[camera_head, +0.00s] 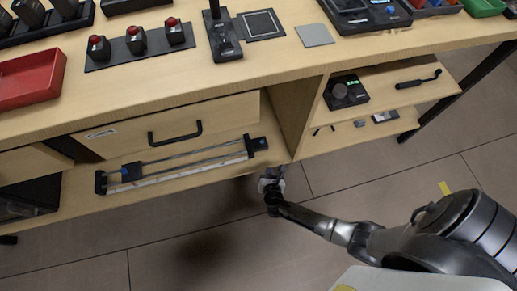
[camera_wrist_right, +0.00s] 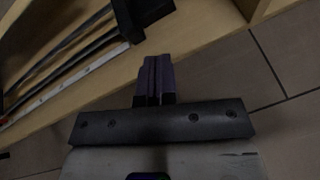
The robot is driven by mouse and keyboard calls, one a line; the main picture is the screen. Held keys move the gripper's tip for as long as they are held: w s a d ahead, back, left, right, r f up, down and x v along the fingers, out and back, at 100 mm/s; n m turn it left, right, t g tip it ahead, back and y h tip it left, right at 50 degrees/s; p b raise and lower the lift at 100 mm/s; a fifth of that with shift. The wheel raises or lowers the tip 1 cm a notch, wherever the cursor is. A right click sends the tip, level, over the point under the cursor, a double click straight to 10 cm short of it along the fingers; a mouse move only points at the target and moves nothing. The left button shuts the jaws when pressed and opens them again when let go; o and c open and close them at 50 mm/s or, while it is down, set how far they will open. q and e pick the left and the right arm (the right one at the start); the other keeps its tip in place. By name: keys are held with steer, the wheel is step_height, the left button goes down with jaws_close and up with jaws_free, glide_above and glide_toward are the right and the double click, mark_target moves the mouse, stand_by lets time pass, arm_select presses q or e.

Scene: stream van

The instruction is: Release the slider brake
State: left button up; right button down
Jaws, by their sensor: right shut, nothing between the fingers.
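The slider (camera_head: 180,165) lies on the low shelf under the drawer, with two rods and a pale scale strip between dark end blocks. A small blue part (camera_head: 261,143) shows on the right end block. In the right wrist view the end block (camera_wrist_right: 145,10) is just beyond my fingertips. My right gripper (camera_head: 271,172) is just in front of the shelf edge, near that end block. Its purple fingers (camera_wrist_right: 154,62) are shut together and empty. My left gripper is out of view.
The closed drawer with a black handle (camera_head: 175,132) is above the slider. A side shelf holds a black dial box (camera_head: 346,92) and a black crank (camera_head: 418,79). The tabletop carries a red tray (camera_head: 30,80) and red-button boxes (camera_head: 136,40). Floor in front is clear.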

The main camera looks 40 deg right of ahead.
mark_target(262, 142)
steer(key=shift+a+n, duration=0.2)
steer(key=shift+n, duration=1)
steer(key=shift+w+y, duration=0.15)
steer(key=shift+y, duration=0.15)
steer(key=shift+d+f, duration=0.1)
steer(key=b+x, duration=0.6)
steer(key=x, duration=0.3)
steer(key=shift+w+f+b, duration=0.15)
steer(key=shift+w+b, duration=0.05)
steer(key=shift+b, duration=0.1)
steer(key=shift+w+d+r+b, duration=0.25)
steer(key=shift+w+d+b, duration=0.3)
steer(key=shift+w, duration=0.3)
steer(key=shift+w+d+r+b, duration=0.15)
steer(key=shift+w+d+r, duration=0.05)
steer(key=shift+w+d, duration=0.2)
steer(key=shift+w+d+r+b, duration=0.15)
steer(key=shift+w+d+r, duration=0.15)
steer(key=shift+w, duration=0.25)
